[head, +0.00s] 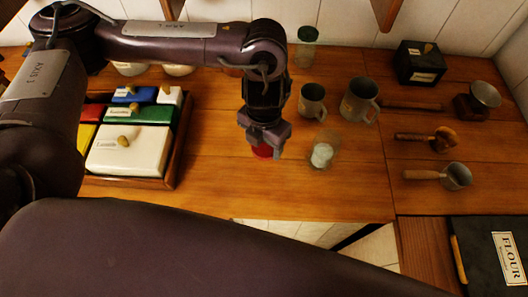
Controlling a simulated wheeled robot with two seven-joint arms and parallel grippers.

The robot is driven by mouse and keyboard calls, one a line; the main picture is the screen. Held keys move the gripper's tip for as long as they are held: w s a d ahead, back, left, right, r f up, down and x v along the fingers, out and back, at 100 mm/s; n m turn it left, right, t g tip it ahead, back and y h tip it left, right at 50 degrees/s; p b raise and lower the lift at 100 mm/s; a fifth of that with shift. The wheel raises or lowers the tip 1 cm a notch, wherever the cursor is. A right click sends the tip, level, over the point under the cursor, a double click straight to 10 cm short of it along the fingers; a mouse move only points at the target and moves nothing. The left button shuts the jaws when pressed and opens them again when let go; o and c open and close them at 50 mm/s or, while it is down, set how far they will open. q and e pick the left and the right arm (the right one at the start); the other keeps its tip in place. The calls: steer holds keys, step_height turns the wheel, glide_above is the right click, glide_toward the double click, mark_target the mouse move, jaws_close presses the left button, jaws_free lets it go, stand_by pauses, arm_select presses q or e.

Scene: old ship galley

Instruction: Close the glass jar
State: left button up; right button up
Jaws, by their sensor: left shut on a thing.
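A glass jar (322,153) stands open on the wooden counter, with something white inside it. My left gripper (264,145) points down just left of the jar and is apart from it. It is shut on a red lid (263,152), which is mostly hidden under the fingers. I cannot tell how far the lid is above the counter. My right gripper is not in view.
Two metal mugs (313,101) (359,100) stand behind the jar. A tray (178,160) of coloured boxes is to the left. Scoops (455,176) lie to the right. A jar with a green lid (306,34) stands at the back. Counter in front of the jar is clear.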

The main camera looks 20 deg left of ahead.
mark_target(264, 147)
arm_select(q)
step_height(264, 147, up, 11)
stand_by(0.3)
steer(key=shift+f, duration=0.1)
